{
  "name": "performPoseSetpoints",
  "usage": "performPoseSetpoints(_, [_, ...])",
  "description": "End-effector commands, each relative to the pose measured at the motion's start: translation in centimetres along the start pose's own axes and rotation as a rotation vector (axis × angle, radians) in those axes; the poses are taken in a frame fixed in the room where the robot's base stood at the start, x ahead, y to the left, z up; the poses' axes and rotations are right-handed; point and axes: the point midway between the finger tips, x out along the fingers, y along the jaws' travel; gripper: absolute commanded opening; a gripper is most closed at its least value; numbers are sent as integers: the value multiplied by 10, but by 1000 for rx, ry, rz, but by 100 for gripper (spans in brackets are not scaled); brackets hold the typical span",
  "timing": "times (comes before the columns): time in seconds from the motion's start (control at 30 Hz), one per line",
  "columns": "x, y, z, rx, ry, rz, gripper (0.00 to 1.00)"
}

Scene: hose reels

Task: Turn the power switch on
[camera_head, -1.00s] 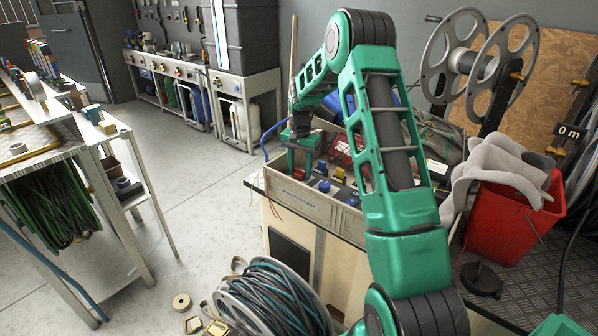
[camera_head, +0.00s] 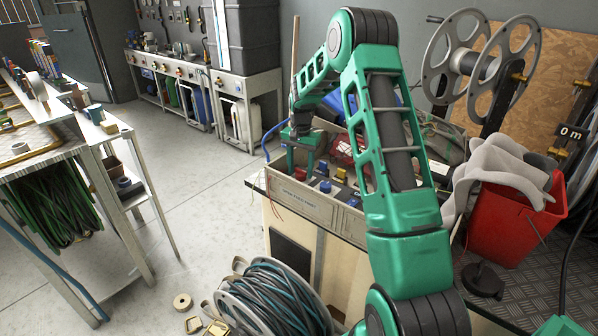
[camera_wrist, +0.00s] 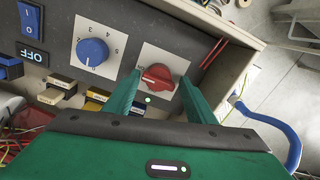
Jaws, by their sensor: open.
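A red rotary knob (camera_wrist: 157,77) sits on a white plate on the grey panel in the wrist view. A small green light glows just below it. My gripper (camera_wrist: 159,82) is open, with one green finger on each side of the red knob; I cannot tell whether they touch it. A blue rocker switch (camera_wrist: 30,18) marked I and O is at the upper left, beside an OFF label (camera_wrist: 32,56).
A blue dial (camera_wrist: 92,52) on a numbered plate stands left of the red knob. The box wall runs along the right, with a blue hose (camera_wrist: 270,122) outside. A red bucket (camera_head: 510,215) stands right of my arm.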

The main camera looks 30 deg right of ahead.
Motion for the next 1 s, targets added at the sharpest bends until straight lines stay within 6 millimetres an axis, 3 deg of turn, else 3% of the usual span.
performPoseSetpoints(0.33, [-62,-2,-2,-1,5,-4,50])
performPoseSetpoints(0.53, [-90,-3,-1,-1,3,-3,50])
performPoseSetpoints(1.0, [-100,-3,-1,-1,1,-1,50])
